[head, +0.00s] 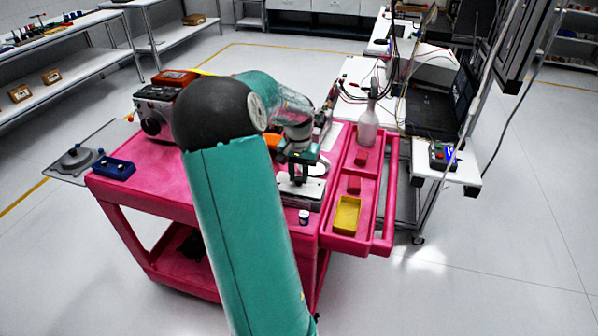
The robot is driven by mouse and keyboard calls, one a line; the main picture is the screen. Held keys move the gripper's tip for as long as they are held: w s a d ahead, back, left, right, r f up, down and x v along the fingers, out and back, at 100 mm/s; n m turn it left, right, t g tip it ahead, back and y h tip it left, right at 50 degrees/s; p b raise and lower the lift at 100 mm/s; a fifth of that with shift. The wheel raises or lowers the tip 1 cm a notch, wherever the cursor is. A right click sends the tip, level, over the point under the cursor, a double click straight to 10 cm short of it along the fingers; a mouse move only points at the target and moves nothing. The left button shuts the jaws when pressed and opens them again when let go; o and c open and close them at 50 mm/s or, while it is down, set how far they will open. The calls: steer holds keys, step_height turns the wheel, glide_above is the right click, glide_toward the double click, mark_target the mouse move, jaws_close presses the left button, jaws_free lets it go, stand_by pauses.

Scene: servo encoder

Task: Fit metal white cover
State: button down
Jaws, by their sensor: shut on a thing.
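My gripper (299,176) is at the end of my green arm, low over the pink cart (135,187), just above a grey metal fixture (314,189). It is shut on a small part between the fingertips. The part is mostly hidden by the fingers and too small to tell its shape or whether it is the white cover. A white round piece (320,167) shows just right of the fingers, partly behind them. Another small whitish piece (283,178) shows to their left. I cannot tell whether the held part touches the fixture.
A small white-and-dark bottle (304,216) stands in front of the fixture. A yellow bin (347,214) and a spray bottle (367,128) are on the cart's right side. A blue tray (114,168) and a grey device (155,108) are at left. My arm hides the cart's middle.

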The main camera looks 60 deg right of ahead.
steer(key=shift+f, duration=0.5)
stand_by(0.8)
steer(key=c, duration=1.1)
jaws_free()
steer(key=shift+c, duration=0.2)
steer(key=shift+c, duration=0.3)
steer(key=shift+r, duration=0.15)
steer(key=shift+r, duration=3.6)
